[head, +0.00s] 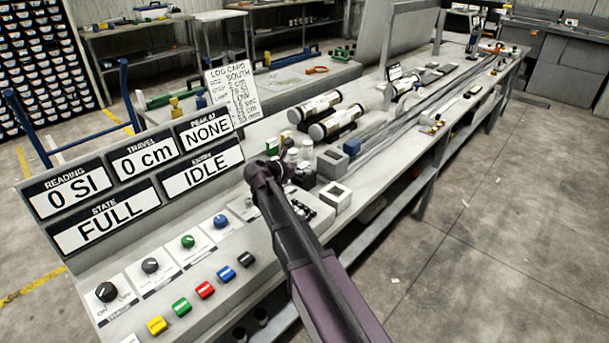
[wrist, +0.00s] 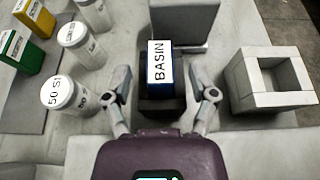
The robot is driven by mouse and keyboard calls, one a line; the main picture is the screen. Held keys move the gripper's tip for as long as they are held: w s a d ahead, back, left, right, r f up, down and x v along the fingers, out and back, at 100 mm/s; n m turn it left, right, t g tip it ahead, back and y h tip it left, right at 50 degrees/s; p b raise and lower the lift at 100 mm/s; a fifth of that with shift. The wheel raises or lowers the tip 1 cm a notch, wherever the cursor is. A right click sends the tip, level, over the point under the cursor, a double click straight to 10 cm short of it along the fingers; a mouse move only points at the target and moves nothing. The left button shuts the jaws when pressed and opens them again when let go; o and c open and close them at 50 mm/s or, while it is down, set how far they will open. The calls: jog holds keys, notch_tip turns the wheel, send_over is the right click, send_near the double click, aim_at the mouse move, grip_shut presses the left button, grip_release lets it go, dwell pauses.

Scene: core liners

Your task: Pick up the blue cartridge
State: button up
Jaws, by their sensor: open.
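A blue cartridge (wrist: 160,68) with a white label reading BASIN stands upright in a dark holder (wrist: 162,105) in the wrist view. My gripper (wrist: 163,90) is open, with one finger on each side of the cartridge and holder. Gaps show between the fingers and the cartridge, so it is not held. In the head view my gripper (head: 287,180) is low over the bench, and my arm hides this cartridge there.
A grey open-topped box (wrist: 270,80) stands close to the right finger, and a grey block (wrist: 185,22) behind the cartridge. White jars (wrist: 68,94) stand to the left, with green (wrist: 14,50) and yellow (wrist: 35,15) cartridges beyond. A blue block (head: 352,147) lies farther along the bench.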

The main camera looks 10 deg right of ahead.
aim_at(308, 167)
jog(key=shift+b+x, duration=0.6)
jog(key=shift+x, duration=1.45)
grip_shut()
